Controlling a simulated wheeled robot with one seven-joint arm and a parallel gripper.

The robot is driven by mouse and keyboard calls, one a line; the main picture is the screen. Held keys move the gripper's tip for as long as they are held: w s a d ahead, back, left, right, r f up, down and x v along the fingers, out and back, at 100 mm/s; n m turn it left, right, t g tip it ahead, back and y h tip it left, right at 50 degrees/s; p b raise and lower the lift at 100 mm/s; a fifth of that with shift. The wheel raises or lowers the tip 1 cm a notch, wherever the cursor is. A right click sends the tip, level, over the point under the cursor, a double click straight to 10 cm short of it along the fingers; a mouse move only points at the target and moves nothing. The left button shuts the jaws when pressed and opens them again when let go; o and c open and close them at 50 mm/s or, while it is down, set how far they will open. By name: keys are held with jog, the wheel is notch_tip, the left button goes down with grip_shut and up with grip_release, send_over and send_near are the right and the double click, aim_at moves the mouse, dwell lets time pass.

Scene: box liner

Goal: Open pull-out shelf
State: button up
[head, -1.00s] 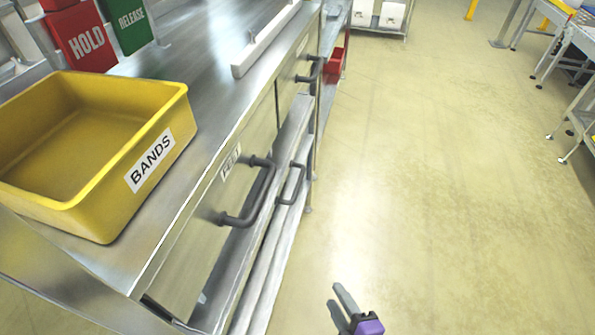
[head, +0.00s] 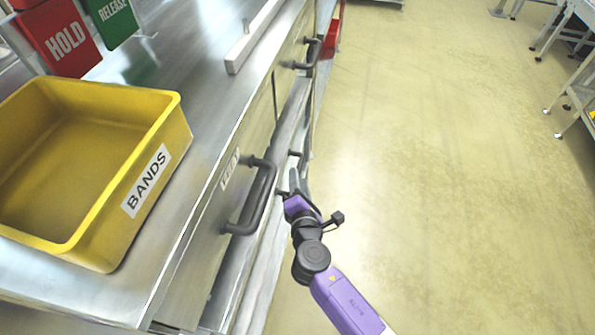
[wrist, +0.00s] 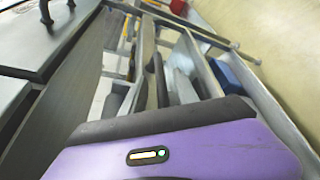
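The pull-out shelf (head: 262,275) is a pale metal front low under the bench drawers, and it looks pushed in. Its dark bar handle (head: 295,154) shows only at its far end; my gripper hides the rest. My gripper (head: 289,186) is at this handle, with its fingers apart and pointing toward the shelf. I cannot tell whether the fingers touch the handle. In the wrist view the dark fingers (wrist: 150,65) reach forward from the purple gripper body, beside the bench's frame. Contact there is unclear.
A drawer handle (head: 255,197) sticks out above and left of my gripper, with another drawer handle (head: 308,54) farther along. A yellow BANDS bin (head: 150,185) stands on the bench top. The floor (head: 430,190) to the right is clear.

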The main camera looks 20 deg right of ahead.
jog(key=shift+x, duration=1.7)
grip_shut()
